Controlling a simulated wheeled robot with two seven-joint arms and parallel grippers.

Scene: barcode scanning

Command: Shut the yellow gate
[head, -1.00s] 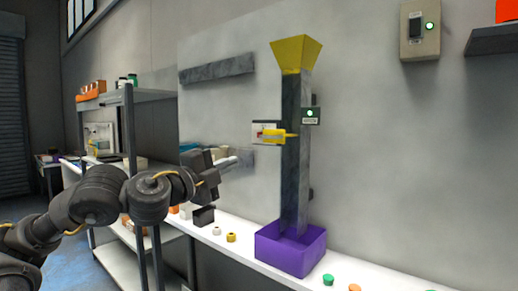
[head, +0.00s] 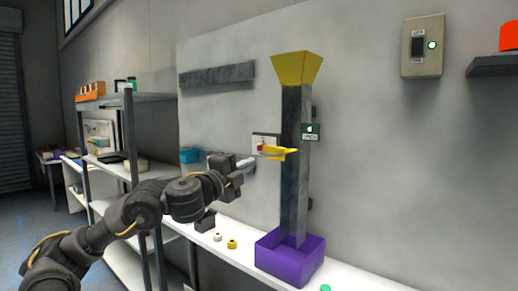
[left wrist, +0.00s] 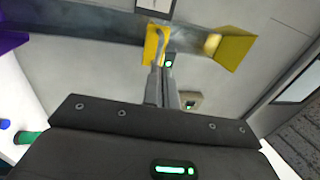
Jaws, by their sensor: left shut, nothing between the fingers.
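The yellow gate (head: 275,152) is a flat plate that sticks out to the left from the upright grey chute (head: 294,190). In the left wrist view the yellow gate (left wrist: 154,44) lies at the fingertips and partly behind them. My left gripper (head: 252,161) is shut and empty, just left of the gate and pointing at it. Its fingers (left wrist: 161,62) overlap the gate in the left wrist view; I cannot tell whether they touch it. My right gripper is not in view.
A yellow funnel (head: 297,68) tops the chute and a purple bin (head: 290,262) stands at its foot. A small green-lit box (head: 311,132) is on the chute. A switch (head: 423,47) is on the wall. Small caps (head: 232,244) lie on the white shelf.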

